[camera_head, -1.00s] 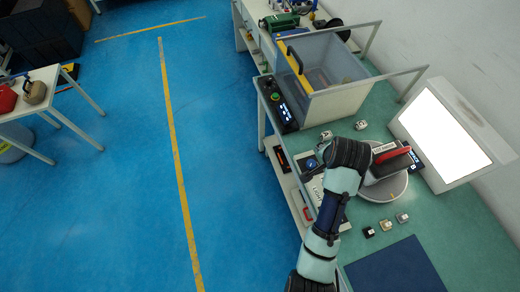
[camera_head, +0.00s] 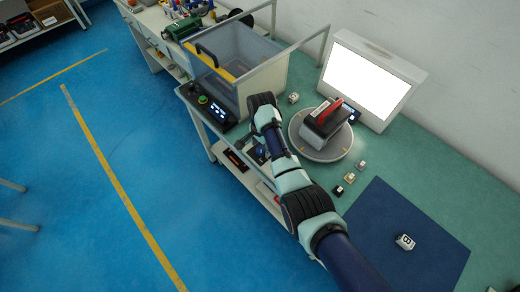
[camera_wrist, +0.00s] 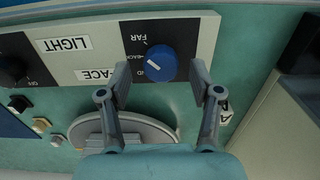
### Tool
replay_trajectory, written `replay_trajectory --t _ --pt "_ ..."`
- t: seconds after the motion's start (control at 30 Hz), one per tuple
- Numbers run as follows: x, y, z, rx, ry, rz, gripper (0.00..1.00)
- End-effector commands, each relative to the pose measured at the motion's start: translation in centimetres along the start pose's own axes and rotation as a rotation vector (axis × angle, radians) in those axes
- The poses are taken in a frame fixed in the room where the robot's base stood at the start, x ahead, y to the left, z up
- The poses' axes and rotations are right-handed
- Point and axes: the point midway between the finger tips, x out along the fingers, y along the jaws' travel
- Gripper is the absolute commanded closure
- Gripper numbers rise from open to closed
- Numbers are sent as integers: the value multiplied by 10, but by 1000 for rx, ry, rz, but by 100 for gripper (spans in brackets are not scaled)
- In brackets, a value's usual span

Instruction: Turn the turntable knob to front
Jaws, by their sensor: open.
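The blue turntable knob (camera_wrist: 158,63) sits on a dark patch of the control panel, with a white pointer line and upside-down lettering including "FAR" around it. It also shows small in the head view (camera_head: 261,152). My gripper (camera_wrist: 160,80) is open, with one finger on each side of the knob and visible space beside it; I cannot tell contact in depth. In the head view my gripper (camera_head: 248,138) points down at the bench's front edge, partly hidden by my arm. The round grey turntable (camera_head: 300,141) carries a black device with a red handle (camera_head: 322,118).
A second, black knob (camera_wrist: 12,68) is beside the "LIGHT" label (camera_wrist: 64,44). A clear-walled bin (camera_head: 235,70) and a button panel (camera_head: 212,108) stand left of my gripper. A bright screen (camera_head: 365,82) is behind the turntable. Small blocks (camera_head: 349,177) lie near a blue mat (camera_head: 400,225).

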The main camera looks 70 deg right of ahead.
Motion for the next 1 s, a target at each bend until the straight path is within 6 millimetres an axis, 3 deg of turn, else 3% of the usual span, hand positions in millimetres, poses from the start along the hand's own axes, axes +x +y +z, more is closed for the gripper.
replay_trajectory --t 0.1,0.37,0.73,1.0 --pt "13 0 0 -1 0 0 36" --pt "14 0 0 -1 0 -1 36" --pt "14 0 0 -1 0 0 94" --pt "13 0 0 -25 0 0 96"
